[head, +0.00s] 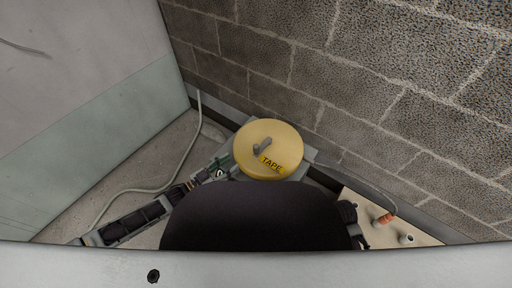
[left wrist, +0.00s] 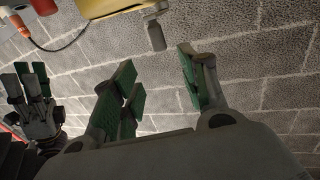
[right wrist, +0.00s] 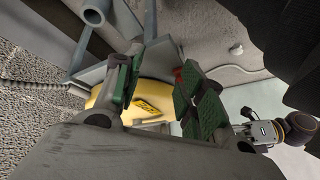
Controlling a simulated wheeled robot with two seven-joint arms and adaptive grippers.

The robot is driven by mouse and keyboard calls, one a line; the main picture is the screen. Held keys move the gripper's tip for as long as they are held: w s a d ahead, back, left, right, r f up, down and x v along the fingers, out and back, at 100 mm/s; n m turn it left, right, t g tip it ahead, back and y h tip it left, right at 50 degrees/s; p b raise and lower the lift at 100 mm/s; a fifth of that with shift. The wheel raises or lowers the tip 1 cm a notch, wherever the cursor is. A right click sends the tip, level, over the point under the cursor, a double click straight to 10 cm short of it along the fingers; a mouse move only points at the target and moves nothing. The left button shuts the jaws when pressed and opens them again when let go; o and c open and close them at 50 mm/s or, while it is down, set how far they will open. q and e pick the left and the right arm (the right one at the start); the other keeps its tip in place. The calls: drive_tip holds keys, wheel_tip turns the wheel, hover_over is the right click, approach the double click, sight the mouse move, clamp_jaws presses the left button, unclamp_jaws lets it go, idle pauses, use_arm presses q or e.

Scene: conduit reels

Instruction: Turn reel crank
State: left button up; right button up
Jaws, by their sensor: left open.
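The yellow tape reel (head: 270,165) lies on a grey stand by the block wall, its TAPE label facing up. Its grey crank (head: 262,147) stands on top. My left gripper (head: 222,167) is open just left of the reel, apart from the crank. In the left wrist view the crank handle (left wrist: 156,35) sticks out beyond the gap between the open green-padded fingers. My right gripper (right wrist: 158,80) is open and empty, with the reel (right wrist: 142,102) behind its fingers in the right wrist view. It is hidden behind my dark body in the head view.
A pale board (head: 348,194) with an orange plug (head: 386,218) on a cable and several fittings lies right of the reel. A pale cable (head: 150,188) runs along the floor at left. The block wall (head: 360,90) closes the back, a pale panel (head: 90,90) the left.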

sight(254, 149)
use_arm(q)
drive_tip(key=b+x, duration=0.3)
drive_tip(key=x, duration=0.8)
drive_tip(key=shift+w+d+f+b, duration=0.1)
drive_tip(key=shift+w+d+b, duration=0.15)
drive_tip(key=shift+d+b, duration=0.15)
drive_tip(key=shift+b+x, duration=0.3)
drive_tip(key=shift+x, duration=0.55)
use_arm(e)
wheel_tip(254, 149, down, 8)
drive_tip(key=a+t+y, duration=0.1)
drive_tip(key=shift+w+a+r+m+t, duration=0.2)
drive_tip(key=shift+a+m+t, duration=0.1)
drive_tip(key=shift+m, duration=0.1)
use_arm(q)
clamp_jaws()
